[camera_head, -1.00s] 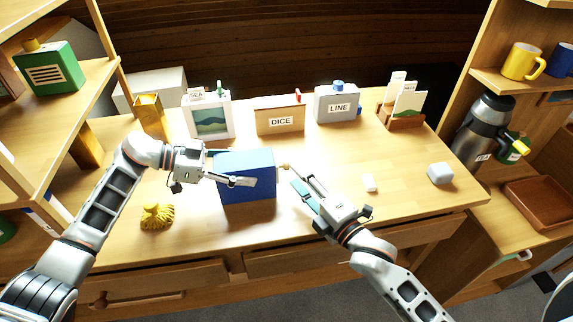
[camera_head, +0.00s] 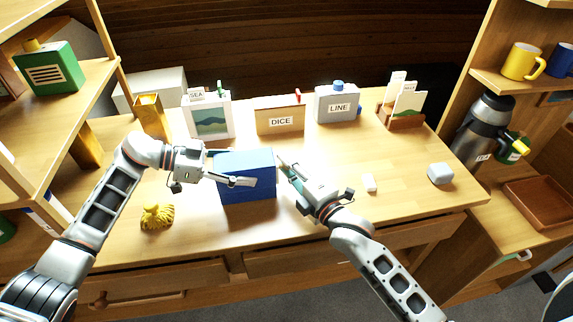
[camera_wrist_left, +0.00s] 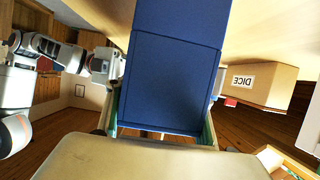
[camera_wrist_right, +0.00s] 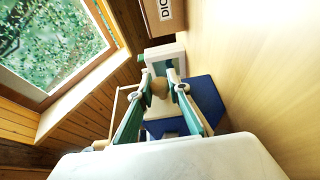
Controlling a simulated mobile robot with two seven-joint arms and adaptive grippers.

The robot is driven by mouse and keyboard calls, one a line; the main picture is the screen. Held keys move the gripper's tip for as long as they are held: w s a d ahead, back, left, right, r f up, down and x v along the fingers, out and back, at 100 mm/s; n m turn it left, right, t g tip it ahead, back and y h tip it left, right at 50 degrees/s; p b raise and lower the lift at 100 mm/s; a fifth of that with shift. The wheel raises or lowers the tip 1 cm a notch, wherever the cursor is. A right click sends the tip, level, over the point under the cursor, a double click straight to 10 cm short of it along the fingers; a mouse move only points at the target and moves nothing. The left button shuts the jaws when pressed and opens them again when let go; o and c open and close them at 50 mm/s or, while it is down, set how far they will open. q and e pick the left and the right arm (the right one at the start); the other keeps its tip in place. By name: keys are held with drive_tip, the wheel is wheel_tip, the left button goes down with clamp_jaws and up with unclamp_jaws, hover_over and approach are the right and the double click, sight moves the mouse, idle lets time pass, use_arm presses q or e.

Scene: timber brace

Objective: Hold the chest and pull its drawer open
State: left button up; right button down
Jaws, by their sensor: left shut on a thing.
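The blue chest (camera_head: 247,178) stands on the desk; its blue face also fills the middle of the left wrist view (camera_wrist_left: 172,85). My left gripper (camera_head: 234,168) is shut on the chest from the left, one finger along the near side, the other largely hidden behind. My right gripper (camera_head: 284,167) is at the chest's right side. In the right wrist view its fingers stand apart, with the small tan knob (camera_wrist_right: 160,88) of the drawer between their tips. Contact with the knob is not clear. No drawer gap shows.
A yellow ribbed object (camera_head: 157,216) lies at the front left. Behind stand a picture frame (camera_head: 209,118), the DICE box (camera_head: 280,118) and the LINE box (camera_head: 338,104). The desk's front middle is clear.

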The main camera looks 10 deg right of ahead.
drive_tip(key=d, duration=1)
drive_tip(key=c, duration=1.9)
unclamp_jaws()
use_arm(q)
drive_tip(key=shift+c, duration=0.2)
use_arm(e)
drive_tip(key=v, duration=1.2)
drive_tip(key=shift+a, duration=0.1)
use_arm(q)
drive_tip(key=o, duration=1.5)
